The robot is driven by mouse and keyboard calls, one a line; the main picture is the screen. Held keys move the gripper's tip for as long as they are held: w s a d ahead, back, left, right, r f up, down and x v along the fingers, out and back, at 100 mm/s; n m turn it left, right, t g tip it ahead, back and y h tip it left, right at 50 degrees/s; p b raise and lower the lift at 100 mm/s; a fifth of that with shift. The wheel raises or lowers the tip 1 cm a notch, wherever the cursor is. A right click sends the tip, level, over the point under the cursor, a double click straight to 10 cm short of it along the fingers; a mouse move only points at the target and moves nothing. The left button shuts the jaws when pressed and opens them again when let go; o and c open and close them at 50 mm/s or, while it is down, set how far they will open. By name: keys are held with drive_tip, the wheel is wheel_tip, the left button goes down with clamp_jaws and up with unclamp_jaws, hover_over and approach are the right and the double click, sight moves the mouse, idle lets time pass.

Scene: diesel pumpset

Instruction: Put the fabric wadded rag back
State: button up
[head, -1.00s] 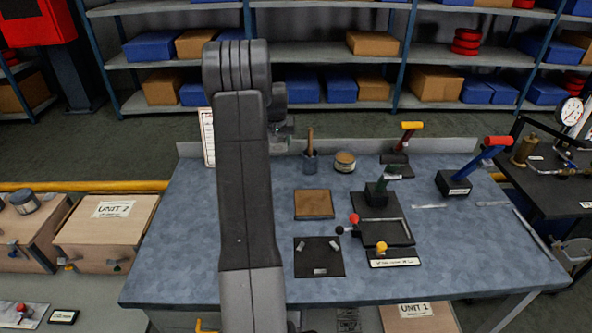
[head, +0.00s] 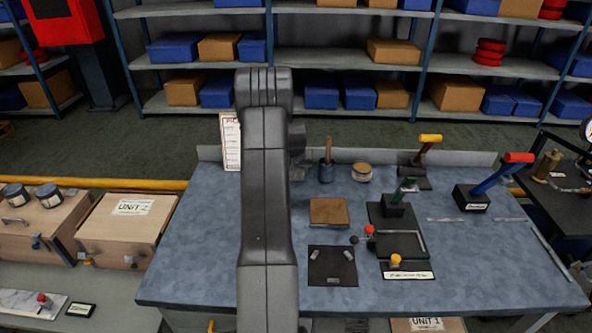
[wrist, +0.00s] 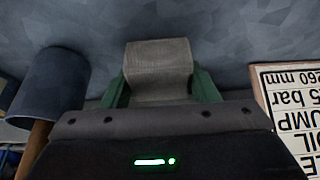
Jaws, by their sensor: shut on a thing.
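A grey woven-looking fabric rag (wrist: 158,60) is between the green fingers of my gripper (wrist: 160,84) in the wrist view, and the gripper is shut on it. The blue mottled bench top shows behind the rag; I cannot tell whether the rag touches it. In the head view, my arm hides the gripper and the rag, near the back left of the workbench (head: 205,250).
A tin (head: 361,173) and brown pad (head: 328,211) are nearby.

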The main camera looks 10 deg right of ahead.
drive_tip(key=shift+f, duration=0.3)
drive_tip(key=o, duration=1)
drive_tip(key=shift+r, duration=0.15)
drive_tip(key=shift+c, duration=0.2)
drive_tip(key=shift+r, duration=0.2)
drive_tip(key=d+b+v, duration=0.1)
drive_tip(key=v, duration=1)
drive_tip(key=shift+s+a+r, duration=0.2)
drive_tip(key=shift+a+r, duration=0.2)
drive_tip(key=shift+a, duration=0.1)
